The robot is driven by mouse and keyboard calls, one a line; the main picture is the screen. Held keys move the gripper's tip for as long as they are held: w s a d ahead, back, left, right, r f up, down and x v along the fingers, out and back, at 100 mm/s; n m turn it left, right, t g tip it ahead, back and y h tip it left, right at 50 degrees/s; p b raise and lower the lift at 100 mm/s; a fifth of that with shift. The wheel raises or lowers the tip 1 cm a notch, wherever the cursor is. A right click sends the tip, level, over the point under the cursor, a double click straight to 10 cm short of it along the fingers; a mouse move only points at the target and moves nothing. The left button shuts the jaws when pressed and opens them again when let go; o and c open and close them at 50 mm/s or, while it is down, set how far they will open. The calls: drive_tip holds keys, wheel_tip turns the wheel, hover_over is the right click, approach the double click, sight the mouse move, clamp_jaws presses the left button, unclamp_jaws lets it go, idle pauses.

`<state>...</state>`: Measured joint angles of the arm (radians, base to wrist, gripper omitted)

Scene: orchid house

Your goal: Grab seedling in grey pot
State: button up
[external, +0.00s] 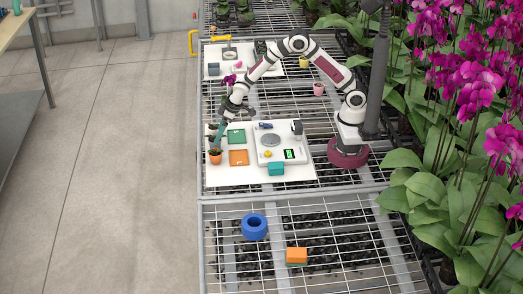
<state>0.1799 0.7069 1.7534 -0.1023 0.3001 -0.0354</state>
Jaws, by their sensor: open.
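My gripper (232,117) is open over the left part of the near white board (225,179), pointing down. I see nothing held in it, though its fingertips are small in this view. A small green plant in an orange pot (215,158) stands below and left of it, at the board's left edge. I cannot clearly make out a seedling in a grey pot. Dark leafy plants (222,12) stand at the far end of the bench; their pots are too small to tell. A magenta flower (229,80) shows just behind my wrist, and its pot is hidden.
A blue ring (254,227) and an orange block (297,255) lie on the front mesh. Tall orchids (480,90) crowd the right side.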

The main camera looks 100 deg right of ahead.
drive_tip(key=x, duration=0.6)
drive_tip(key=shift+d+f, duration=0.15)
drive_tip(key=c, duration=1.4)
drive_tip(key=shift+c, duration=0.2)
